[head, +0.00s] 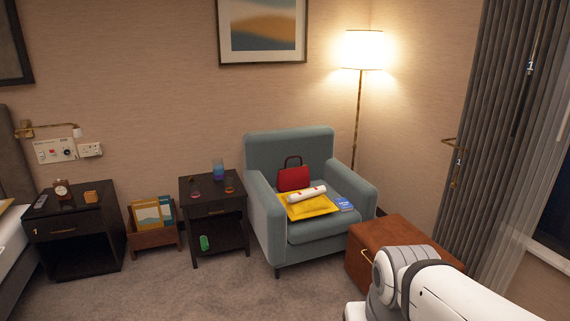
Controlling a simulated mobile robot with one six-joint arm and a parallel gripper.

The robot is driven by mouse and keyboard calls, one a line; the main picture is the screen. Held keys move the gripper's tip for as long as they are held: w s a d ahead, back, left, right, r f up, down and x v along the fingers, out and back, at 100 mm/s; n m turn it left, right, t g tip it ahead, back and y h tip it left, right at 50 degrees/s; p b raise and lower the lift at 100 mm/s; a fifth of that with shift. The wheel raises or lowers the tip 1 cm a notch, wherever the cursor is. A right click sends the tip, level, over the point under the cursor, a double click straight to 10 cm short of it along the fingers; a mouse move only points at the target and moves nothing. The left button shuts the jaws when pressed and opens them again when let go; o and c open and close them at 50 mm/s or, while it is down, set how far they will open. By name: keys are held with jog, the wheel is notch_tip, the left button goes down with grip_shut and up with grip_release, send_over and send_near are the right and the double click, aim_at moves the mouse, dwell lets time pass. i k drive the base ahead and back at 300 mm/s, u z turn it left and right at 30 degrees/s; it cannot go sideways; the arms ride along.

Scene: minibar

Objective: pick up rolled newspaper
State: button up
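A white roll with a dark reddish mark, which looks like the rolled newspaper (307,194), lies on the seat of the blue-grey armchair (290,146). It rests across a yellow envelope or packet (311,209), in front of a red handbag (293,178). A small blue booklet (343,204) lies just right of the yellow packet. Part of my white and grey arm shows at the lower right, well short of the chair. My gripper is outside the view.
A brown leather ottoman or chest (366,263) stands right of the chair, partly behind my arm. A dark side table (214,212) with cups stands left of it. A floor lamp (361,80) stands behind. Carpet (215,285) in front is clear.

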aim_at(297, 197)
jog(key=i, duration=3.65)
jog(key=z, duration=0.1)
